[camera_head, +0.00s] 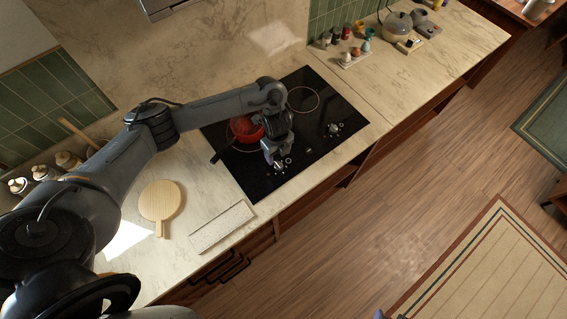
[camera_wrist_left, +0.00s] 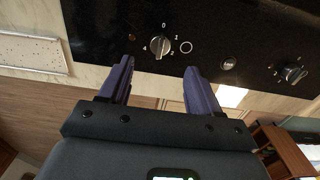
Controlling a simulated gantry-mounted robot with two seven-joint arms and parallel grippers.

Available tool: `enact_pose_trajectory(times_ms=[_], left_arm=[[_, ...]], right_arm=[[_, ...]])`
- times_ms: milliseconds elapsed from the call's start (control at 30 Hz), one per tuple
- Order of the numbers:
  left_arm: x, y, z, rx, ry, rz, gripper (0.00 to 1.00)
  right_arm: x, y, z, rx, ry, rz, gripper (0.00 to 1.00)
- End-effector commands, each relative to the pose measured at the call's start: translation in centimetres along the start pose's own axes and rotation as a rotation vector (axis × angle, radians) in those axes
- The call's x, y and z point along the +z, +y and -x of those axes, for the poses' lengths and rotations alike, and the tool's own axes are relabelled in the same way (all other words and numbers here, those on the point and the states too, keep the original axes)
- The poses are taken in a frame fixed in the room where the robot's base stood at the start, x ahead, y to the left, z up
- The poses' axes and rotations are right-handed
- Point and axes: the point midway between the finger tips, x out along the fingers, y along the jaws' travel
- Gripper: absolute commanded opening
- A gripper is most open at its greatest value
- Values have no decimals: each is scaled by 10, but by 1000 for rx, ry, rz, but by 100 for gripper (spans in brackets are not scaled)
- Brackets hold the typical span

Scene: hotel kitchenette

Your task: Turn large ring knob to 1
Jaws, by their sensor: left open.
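A silver knob with a raised grip bar (camera_wrist_left: 160,45) sits on the black cooktop (camera_head: 262,184), with 0, 1 and 4 legible around it and a pale ring mark beside it. Its bar is upright in the left wrist view, close to the 0. A second, similar knob (camera_wrist_left: 291,74) is farther right. Labels do not show which is the large ring knob. My left gripper (camera_head: 272,157) is open and empty over the nearer knob, which lies beyond and between its fingertips (camera_wrist_left: 160,68), apparently untouched. A purple sliver at the head view's bottom edge may be my right gripper (camera_head: 379,314).
A red pot (camera_head: 240,128) stands on the cooktop beside my left wrist. A round wooden board (camera_head: 160,201) and a pale speckled rectangular board (camera_head: 222,227) lie on the left counter. Small items and a lidded pot (camera_head: 397,24) stand at the back right.

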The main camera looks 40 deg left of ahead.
Motion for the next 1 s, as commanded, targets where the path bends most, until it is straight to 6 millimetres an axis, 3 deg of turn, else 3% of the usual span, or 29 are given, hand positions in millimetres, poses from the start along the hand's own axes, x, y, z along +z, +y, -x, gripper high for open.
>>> enact_pose_trajectory(times_ms=[33, 167, 500, 967, 1000], left_arm=[[-1, 1, -15, 2, 4, 1, 63], [-2, 1, -37, 2, 3, 2, 63], [-1, 0, -74, 0, 2, 0, 63], [0, 0, -82, -3, 1, -1, 63], [0, 0, -82, -3, 1, -1, 57]], right_arm=[[3, 0, -9, 0, 0, 0, 43], [7, 0, -21, 1, -1, 0, 43], [7, 0, -19, 2, -3, 1, 43], [7, 0, -19, 2, -3, 1, 43], [7, 0, -19, 2, -3, 1, 43]])
